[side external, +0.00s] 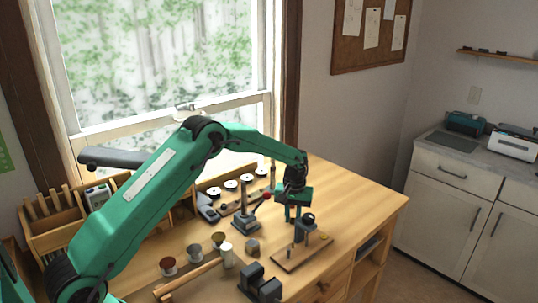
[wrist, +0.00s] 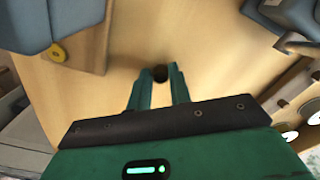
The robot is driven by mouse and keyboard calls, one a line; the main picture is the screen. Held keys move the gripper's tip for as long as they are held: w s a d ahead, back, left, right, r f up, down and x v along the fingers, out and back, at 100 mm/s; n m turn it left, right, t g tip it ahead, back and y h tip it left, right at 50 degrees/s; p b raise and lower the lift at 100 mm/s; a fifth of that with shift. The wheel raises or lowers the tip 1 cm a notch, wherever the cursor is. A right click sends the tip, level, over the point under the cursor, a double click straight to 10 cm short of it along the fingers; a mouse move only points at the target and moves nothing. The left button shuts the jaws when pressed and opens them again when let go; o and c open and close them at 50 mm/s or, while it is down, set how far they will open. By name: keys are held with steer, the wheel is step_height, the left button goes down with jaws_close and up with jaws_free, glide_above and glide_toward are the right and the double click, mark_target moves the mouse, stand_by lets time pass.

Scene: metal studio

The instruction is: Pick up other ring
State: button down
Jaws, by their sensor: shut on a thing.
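My gripper (wrist: 160,75) points down over the table, and in the side view (side external: 292,212) it is beside the grey bench device. In the wrist view its green fingers are shut on a small dark round thing (wrist: 160,73). I cannot tell whether that thing is a ring. A small yellow ring-like piece (wrist: 57,53) with a dark centre lies at the wooden board (wrist: 92,55), left of my fingers and apart from them. The grey device (side external: 304,232) stands on the same board (side external: 290,264) in the side view, close to the gripper.
A grey stand (side external: 246,220) with a red knob is left of the gripper. The table's right part (side external: 365,200) is clear.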

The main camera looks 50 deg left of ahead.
mark_target(292, 223)
steer(key=shift+r, duration=0.1)
step_height(292, 223, up, 10)
stand_by(0.8)
stand_by(0.4)
